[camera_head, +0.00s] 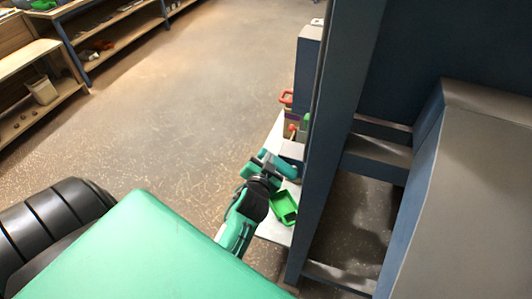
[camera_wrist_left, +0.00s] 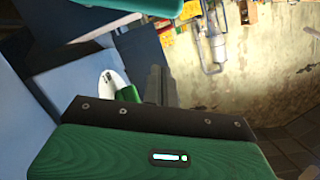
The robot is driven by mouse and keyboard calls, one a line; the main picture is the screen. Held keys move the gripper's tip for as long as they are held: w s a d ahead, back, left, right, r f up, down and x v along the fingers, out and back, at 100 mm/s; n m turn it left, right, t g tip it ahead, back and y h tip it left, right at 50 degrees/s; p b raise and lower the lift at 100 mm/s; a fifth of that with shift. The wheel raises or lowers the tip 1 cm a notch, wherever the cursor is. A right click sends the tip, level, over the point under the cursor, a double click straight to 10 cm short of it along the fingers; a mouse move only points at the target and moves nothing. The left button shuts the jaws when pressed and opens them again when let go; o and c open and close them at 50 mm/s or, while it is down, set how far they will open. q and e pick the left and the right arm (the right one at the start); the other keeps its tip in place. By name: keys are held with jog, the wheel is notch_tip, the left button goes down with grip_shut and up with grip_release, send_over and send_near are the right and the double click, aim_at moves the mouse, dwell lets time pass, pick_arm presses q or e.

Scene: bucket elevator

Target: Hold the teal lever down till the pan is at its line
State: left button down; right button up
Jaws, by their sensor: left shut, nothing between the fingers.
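My left gripper (camera_head: 265,167) is over the narrow white surface beside the blue post. Its dark fingers (camera_wrist_left: 155,86) are together with nothing between them in the left wrist view. A teal piece (camera_head: 284,163), which looks like the lever, lies just past the fingers in the head view. I cannot tell whether they touch it. The pan and its line cannot be made out. My right gripper is not in view.
A bright green tray (camera_head: 284,208) sits on the white surface (camera_head: 272,232) close to my left wrist. A red-rimmed container (camera_head: 287,98) stands farther back. A tall blue post (camera_head: 335,130) rises close on the right. Open floor (camera_head: 180,110) lies to the left.

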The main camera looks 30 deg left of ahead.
pick_arm(q)
jog(key=p, duration=0.1)
send_over(278, 165)
jog(key=s+a, duration=0.2)
jog(key=shift+w+d+f, duration=0.1)
jog(key=shift+w+f, duration=0.15)
jog(key=shift+f, duration=0.15)
jog(key=shift+s+a+f+p, duration=0.1)
jog(key=shift+a+f, duration=0.2)
jog(key=shift+f, duration=0.35)
jog(key=shift+s+a+f+p, duration=0.1)
jog(key=shift+a+f, duration=0.25)
jog(key=shift+f, duration=0.25)
jog(key=shift+s+a+f+p, duration=0.1)
jog(key=shift+a+f, duration=0.2)
jog(key=shift+f, duration=0.35)
jog(key=shift+w, duration=0.1)
